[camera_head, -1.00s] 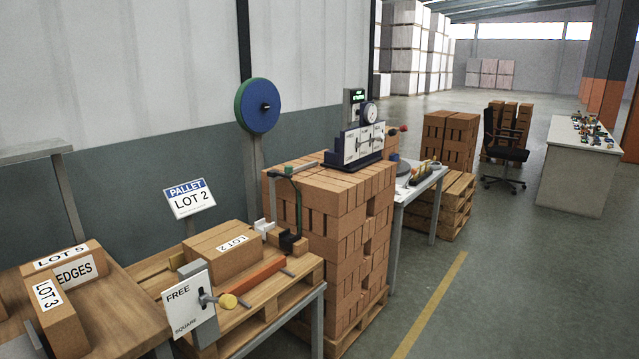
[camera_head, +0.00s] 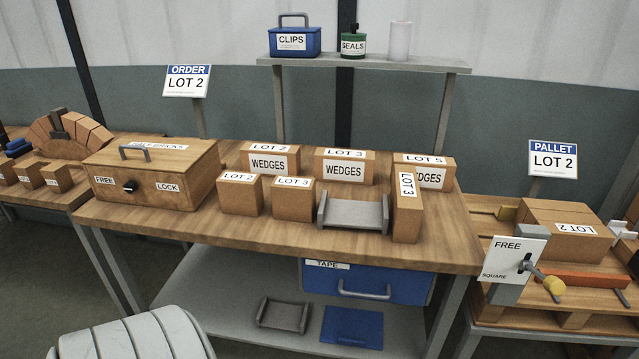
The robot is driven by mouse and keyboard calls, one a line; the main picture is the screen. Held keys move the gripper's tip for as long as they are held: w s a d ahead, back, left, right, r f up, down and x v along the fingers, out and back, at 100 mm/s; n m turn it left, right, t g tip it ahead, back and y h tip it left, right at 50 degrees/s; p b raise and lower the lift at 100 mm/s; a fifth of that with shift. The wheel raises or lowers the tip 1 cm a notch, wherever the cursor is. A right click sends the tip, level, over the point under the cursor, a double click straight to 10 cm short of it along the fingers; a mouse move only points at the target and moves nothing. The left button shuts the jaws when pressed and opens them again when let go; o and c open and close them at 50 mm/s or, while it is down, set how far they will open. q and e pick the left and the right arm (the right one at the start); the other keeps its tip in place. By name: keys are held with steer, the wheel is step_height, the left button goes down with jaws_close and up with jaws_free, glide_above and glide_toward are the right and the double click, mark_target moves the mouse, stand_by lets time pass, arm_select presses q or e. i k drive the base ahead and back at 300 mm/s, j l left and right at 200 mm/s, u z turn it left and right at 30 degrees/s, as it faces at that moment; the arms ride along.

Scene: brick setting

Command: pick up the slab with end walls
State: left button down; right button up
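A grey slab with raised end walls (camera_head: 354,212) lies on the wooden workbench top (camera_head: 440,245), near its front edge. A small LOT 3 box (camera_head: 293,200) stands at its left and an upright LOT 3 box (camera_head: 407,212) stands close at its right. A second, darker grey slab with raised ends (camera_head: 283,315) lies on the shelf under the bench, left of a flat blue piece (camera_head: 352,327). Neither of my grippers is in view.
WEDGES boxes (camera_head: 344,165) stand behind the bench slab. A large wooden box with a handle (camera_head: 150,172) fills the bench's left part. A blue TAPE drawer (camera_head: 366,282) hangs under the top. A pallet station (camera_head: 560,262) stands at right. The bench's right front is clear.

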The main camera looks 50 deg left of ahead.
mark_target(333, 213)
steer(key=u, duration=1.3)
